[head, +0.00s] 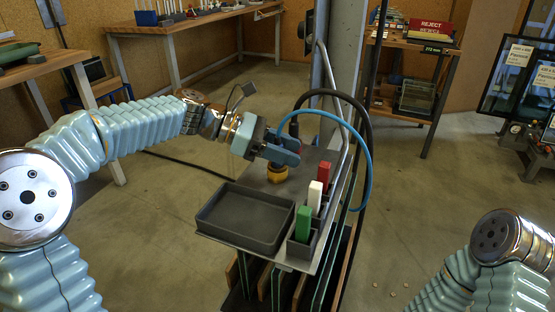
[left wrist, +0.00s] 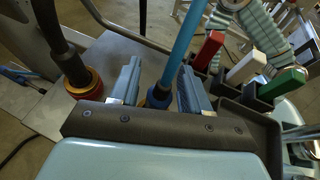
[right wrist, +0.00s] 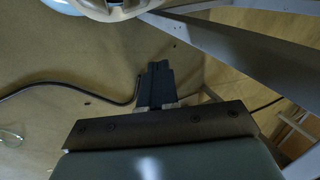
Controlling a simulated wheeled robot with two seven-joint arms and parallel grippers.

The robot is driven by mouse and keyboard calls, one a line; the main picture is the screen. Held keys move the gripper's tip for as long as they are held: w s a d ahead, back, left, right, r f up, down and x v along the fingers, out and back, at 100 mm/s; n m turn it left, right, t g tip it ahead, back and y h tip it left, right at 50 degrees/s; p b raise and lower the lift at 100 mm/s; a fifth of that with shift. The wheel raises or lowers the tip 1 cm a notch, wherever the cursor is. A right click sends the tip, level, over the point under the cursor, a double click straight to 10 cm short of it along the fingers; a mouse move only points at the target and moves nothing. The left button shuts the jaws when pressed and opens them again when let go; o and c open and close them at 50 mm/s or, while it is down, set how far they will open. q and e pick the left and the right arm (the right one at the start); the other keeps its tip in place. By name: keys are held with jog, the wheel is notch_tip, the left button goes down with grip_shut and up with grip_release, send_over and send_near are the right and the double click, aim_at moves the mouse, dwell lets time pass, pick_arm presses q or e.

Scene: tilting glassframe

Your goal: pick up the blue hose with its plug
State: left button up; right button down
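The blue hose (head: 371,160) arcs over the right side of the metal cart top and hangs down past its edge. In the left wrist view the blue hose (left wrist: 183,45) runs down to its dark plug (left wrist: 158,96), which stands between my left fingers. My left gripper (head: 289,148) is over the cart top; it also shows in the left wrist view (left wrist: 158,88). Its fingers are open on either side of the plug, with small gaps visible. The plug's lower end is hidden by the gripper body. My right gripper (right wrist: 154,84) is shut and empty, away from the cart.
A black hose (head: 366,110) arches close beside the blue one; its gold-and-red fitting (left wrist: 84,82) stands just beside my left fingers. A grey tray (head: 217,236) and a holder with red (head: 324,174), white (head: 314,196) and green (head: 303,222) blocks occupy the cart front. A metal rail (head: 346,125) rises behind.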

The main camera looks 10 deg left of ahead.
pick_arm(q)
grip_shut()
